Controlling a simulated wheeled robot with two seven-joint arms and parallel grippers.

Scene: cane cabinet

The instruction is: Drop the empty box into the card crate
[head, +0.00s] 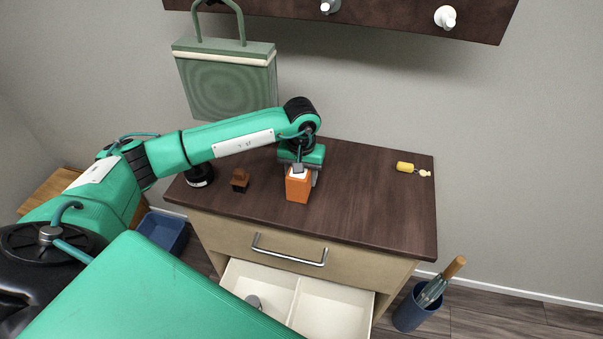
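An orange box (298,188) with a pale top stands on the dark cabinet top (365,205), near its front middle. My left arm reaches in from the left, and my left gripper (304,172) points down at the box. One grey finger is at the box's top and another at its right side. I cannot tell whether the fingers press on it. A blue crate (163,232) is on the floor left of the cabinet, partly hidden by my arm; I cannot tell whether it holds cards. My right gripper is not in view.
A small brown block (240,180) and a dark round object (200,175) stand left of the box. A yellow item (405,167) lies at right. The drawer (330,307) is open. A blue bin (409,314) holding an umbrella stands right; a green bag (226,85) hangs behind.

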